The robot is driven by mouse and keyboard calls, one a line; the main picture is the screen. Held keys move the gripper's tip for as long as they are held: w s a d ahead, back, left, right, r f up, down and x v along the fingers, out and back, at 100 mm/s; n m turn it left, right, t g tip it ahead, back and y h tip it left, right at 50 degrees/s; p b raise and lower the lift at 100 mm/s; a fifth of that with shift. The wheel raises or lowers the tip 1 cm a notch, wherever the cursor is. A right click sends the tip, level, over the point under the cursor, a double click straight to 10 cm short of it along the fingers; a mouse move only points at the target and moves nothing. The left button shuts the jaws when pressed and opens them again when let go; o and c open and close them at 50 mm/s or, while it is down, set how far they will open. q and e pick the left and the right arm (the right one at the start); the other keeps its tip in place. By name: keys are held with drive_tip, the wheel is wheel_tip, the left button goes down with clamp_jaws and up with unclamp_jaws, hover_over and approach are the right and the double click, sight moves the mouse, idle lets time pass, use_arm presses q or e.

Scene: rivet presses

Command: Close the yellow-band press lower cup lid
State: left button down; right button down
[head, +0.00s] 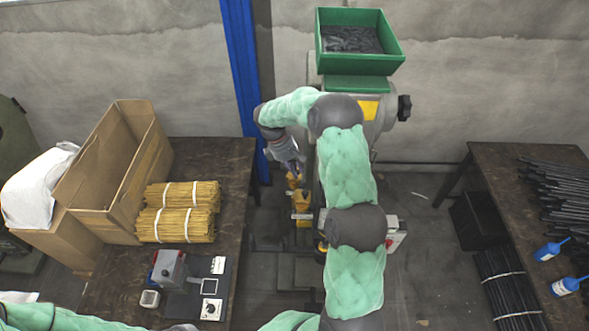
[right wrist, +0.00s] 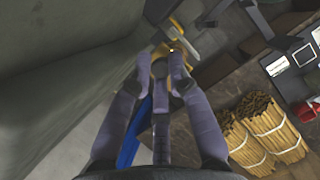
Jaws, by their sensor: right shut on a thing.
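The press (head: 385,100) is a grey machine with a yellow patch, largely hidden behind my right arm. Yellow-orange parts (head: 302,203) show low on its left side, by its cup. My right gripper (head: 296,172) reaches down from the left of the press to the top of these parts. In the right wrist view its fingertips (right wrist: 162,66) are close together at a small part beside the yellow piece (right wrist: 176,33). That part looks like the lower cup lid, but the fingers hide most of it, and its angle is unclear. My left gripper is out of view.
A green bin (head: 325,62) of dark pieces tops the press. The left table (head: 228,190) holds a cardboard box (head: 125,155), bundled yellow rods (head: 175,225) and small devices. The right table (head: 495,185) holds dark rods and blue bottles (head: 548,251). A blue post (head: 243,70) stands behind the gripper.

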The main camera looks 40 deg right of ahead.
drive_tip(key=shift+s+m, duration=0.15)
drive_tip(key=shift+m, duration=0.55)
drive_tip(key=shift+y, duration=0.3)
drive_tip(key=c, duration=1.2)
unclamp_jaws()
drive_tip(key=shift+s+a+r, duration=0.1)
drive_tip(key=shift+s, duration=0.05)
drive_tip(key=shift+w+r, duration=0.3)
drive_tip(key=shift+r, duration=0.1)
drive_tip(key=v, duration=1.1)
